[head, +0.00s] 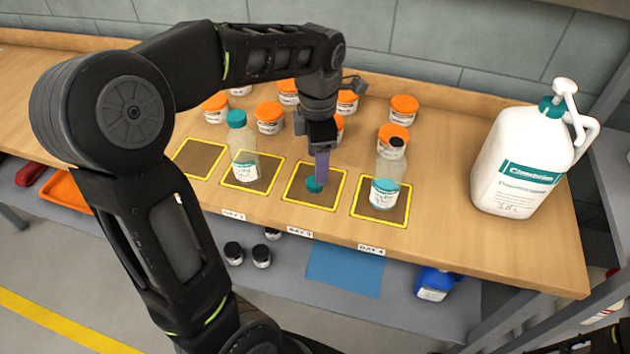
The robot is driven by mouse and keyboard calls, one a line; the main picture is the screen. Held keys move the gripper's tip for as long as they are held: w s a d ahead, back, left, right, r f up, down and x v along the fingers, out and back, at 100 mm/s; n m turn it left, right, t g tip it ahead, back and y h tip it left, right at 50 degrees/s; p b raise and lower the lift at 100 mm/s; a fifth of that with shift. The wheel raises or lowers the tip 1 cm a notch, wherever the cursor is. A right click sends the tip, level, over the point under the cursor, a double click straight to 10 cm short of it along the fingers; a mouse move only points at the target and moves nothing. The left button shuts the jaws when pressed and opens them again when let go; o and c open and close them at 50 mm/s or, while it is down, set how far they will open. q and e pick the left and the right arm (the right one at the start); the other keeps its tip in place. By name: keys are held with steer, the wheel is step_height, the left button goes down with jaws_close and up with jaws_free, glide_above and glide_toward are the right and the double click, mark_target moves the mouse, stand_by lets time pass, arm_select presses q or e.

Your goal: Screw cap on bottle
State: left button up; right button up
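A teal cap (315,185) is at the yellow-bordered mat (302,198) of the third bay. My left gripper (321,168) points down right above the cap. Its fingers overlap in this view, so I cannot tell whether they are open or shut on the cap. A clear bottle (387,172) with a teal-and-white label stands upright on the fourth bay mat (368,207); its top looks black. Another clear bottle (243,158) with a teal cap (236,118) on it stands upright on the mat to the left.
Several orange-lidded jars (269,118) stand behind the mats. A large white pump jug (515,165) stands at the right. The leftmost mat (198,158) is empty. Below the bench are dark-lidded jars (261,255), a blue cloth (345,270) and a blue bottle (434,284).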

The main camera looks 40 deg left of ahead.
arm_select(q)
steer(key=shift+f, duration=0.3)
steer(key=shift+f, duration=0.1)
steer(key=f+p, duration=0.1)
steer(key=f, duration=0.4)
steer(key=shift+a, duration=0.2)
steer(key=shift+c, duration=0.3)
jaws_close()
stand_by(0.5)
steer(key=shift+r, duration=0.1)
step_height(320, 180, up, 10)
steer(key=shift+b, duration=0.35)
